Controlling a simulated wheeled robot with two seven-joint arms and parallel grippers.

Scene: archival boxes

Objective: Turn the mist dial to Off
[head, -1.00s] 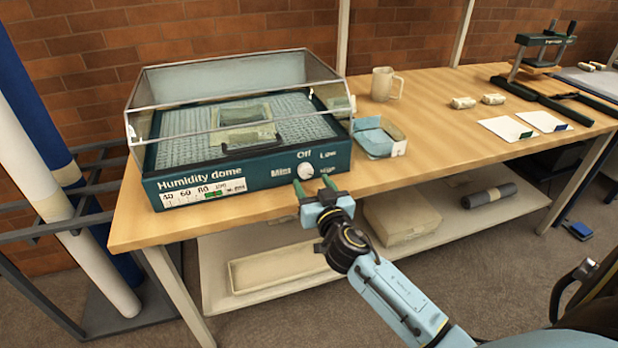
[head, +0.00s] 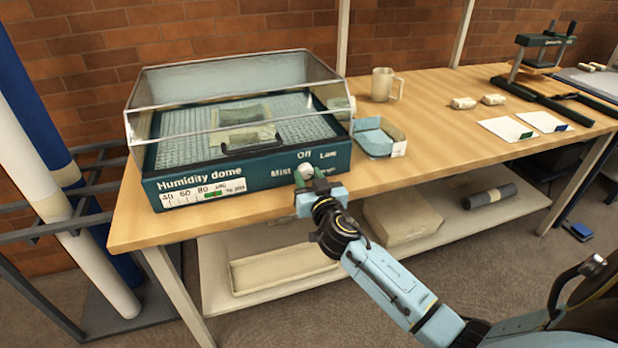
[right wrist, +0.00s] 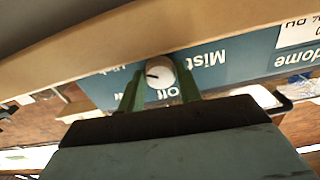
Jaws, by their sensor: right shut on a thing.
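The mist dial (head: 305,169) is a round white knob on the dark teal front of the humidity dome (head: 230,178), with Off above it, Mist to its left and Low to its upper right. My right gripper (head: 309,177) is at the dial, and its green fingers are shut on it from either side. The right wrist view, which is upside down, shows the dial (right wrist: 159,72) between the fingers. A dark mark on its face lies toward picture left, the High and Low side, away from Off. My left gripper is out of view.
The clear cover stands over the dome's tray. White cards (head: 505,129) lie farther right.

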